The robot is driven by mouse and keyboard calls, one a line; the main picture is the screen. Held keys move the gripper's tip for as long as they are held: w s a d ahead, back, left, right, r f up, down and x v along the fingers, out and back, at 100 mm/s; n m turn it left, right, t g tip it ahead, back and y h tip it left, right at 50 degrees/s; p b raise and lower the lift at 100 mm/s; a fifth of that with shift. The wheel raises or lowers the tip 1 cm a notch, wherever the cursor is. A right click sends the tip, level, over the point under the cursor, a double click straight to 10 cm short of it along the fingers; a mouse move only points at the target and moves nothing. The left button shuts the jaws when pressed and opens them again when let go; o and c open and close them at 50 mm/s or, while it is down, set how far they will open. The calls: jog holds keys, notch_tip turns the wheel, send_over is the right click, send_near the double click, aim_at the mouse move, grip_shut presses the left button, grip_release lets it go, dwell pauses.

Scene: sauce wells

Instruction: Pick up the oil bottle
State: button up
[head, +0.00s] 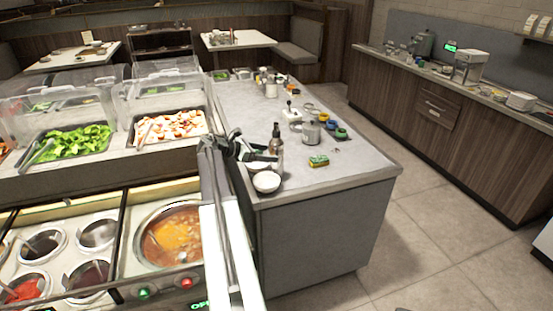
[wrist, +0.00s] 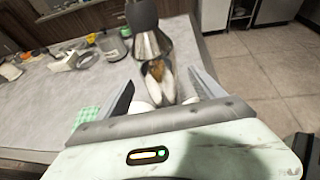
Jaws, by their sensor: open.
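The oil bottle (head: 276,148) stands upright near the front left corner of the grey counter, with a dark top and a pale, shiny body. My gripper (head: 262,156) is beside it on its left, at about the height of its body. In the wrist view, the bottle (wrist: 153,45) is straight ahead, and its lower part reaches between the spread fingers of my gripper (wrist: 162,85). The jaws are open. I cannot tell whether either finger touches the bottle.
A white bowl (head: 266,182) sits just in front of the bottle at the counter edge. Jars (head: 311,131) and small coloured containers (head: 340,133) stand behind. The counter's front right is clear.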

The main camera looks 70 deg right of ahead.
aim_at(276, 132)
jog(key=b+x, duration=0.2)
jog(key=x, duration=0.3)
jog(key=shift+d+f, duration=0.1)
grip_shut()
notch_tip(276, 132, up, 10)
jog(key=p, duration=1)
